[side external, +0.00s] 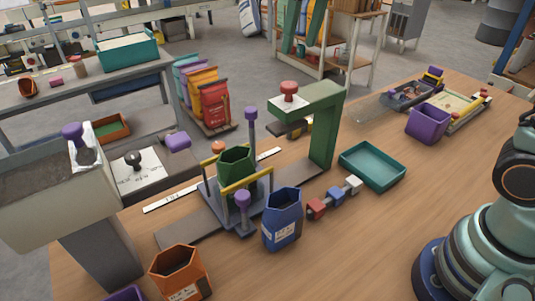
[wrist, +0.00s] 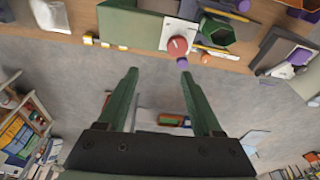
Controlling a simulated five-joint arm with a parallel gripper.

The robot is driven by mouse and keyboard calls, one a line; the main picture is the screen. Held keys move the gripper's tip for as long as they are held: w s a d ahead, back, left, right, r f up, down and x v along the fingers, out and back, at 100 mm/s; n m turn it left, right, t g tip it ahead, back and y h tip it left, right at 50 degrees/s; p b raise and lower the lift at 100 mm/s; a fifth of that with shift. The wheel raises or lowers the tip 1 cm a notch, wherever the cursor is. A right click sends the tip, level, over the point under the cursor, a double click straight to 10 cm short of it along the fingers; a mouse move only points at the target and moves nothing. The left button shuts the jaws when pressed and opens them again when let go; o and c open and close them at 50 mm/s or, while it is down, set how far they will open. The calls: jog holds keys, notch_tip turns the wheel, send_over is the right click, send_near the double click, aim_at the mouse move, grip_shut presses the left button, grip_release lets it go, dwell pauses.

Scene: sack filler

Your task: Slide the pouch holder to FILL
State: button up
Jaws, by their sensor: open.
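The pouch holder (side external: 222,206) is a grey-blue carriage on a dark rail at the middle of the bench in the side view. It has yellow bars (side external: 247,178), purple-knobbed posts (side external: 242,198) and a green six-sided pouch (side external: 236,164) in it. In the wrist view the pouch (wrist: 219,32) shows at the upper right, partly cut by other parts. My gripper (wrist: 158,67) is open and empty in the wrist view, apart from the holder. The side view shows only my arm's lower part at the right. I cannot read a FILL mark.
A green arch (side external: 326,130) with a red knob (side external: 289,88) stands right of the holder. A hopper (side external: 45,195) stands left. A blue pouch (side external: 283,220), an orange pouch (side external: 180,272), small blocks (side external: 335,197) and a teal tray (side external: 373,167) are nearby.

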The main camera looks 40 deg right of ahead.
jog(key=s+d+f+t, duration=0.1)
jog(key=s+d, duration=0.2)
jog(key=s, duration=0.3)
jog(key=shift+s+d+f+m+t, duration=0.15)
jog(key=shift+d+f+m+t, duration=0.15)
jog(key=shift+d, duration=0.1)
jog(key=shift+s, duration=0.1)
jog(key=s+d+f+t, duration=0.2)
jog(key=s+d+f, duration=0.1)
jog(key=s+f, duration=0.35)
jog(key=w+a+r+g, duration=0.2)
jog(key=w+a+r, duration=0.1)
jog(key=w+r, duration=0.15)
jog(key=w+a+r+g, duration=0.1)
jog(key=w+a+r, duration=0.2)
jog(key=w, duration=0.3)
jog(key=n+g, duration=0.1)
jog(key=g, duration=0.2)
send_over(251, 109)
notch_tip(251, 109, down, 4)
jog(key=r, duration=0.1)
notch_tip(251, 109, down, 12)
